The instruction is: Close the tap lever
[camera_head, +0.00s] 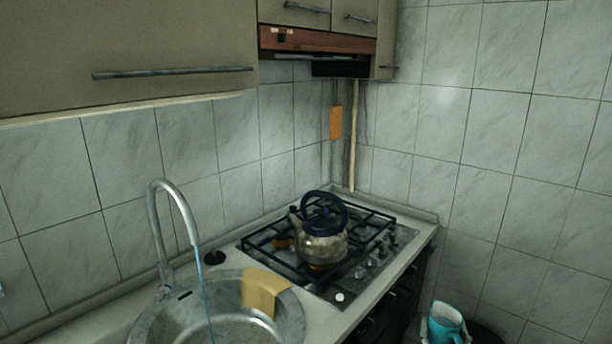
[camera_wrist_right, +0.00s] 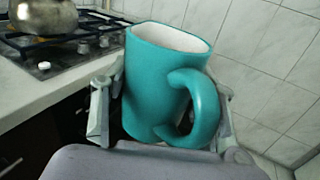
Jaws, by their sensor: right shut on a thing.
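The tap (camera_head: 172,222) is a tall curved metal spout rising behind the sink (camera_head: 140,330) in the head view. A thin blue stream of water (camera_head: 203,285) falls from its end into the sink. I cannot make out the lever clearly near the tap's base. My right gripper (camera_head: 445,328) is low at the right, well away from the tap, beyond the counter's front edge. It is shut on a teal mug (camera_wrist_right: 160,85), with a finger on each side of the mug in the wrist view. The mug is roughly upright, its handle toward the wrist camera. My left gripper is out of view.
A metal kettle (camera_head: 322,246) stands on the gas hob (camera_head: 262,250) right of the sink. A yellow cloth (camera_head: 262,290) hangs over the sink's rim. Cabinets (camera_head: 130,50) overhang the counter at upper left. A tiled wall (camera_head: 520,150) closes the right side.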

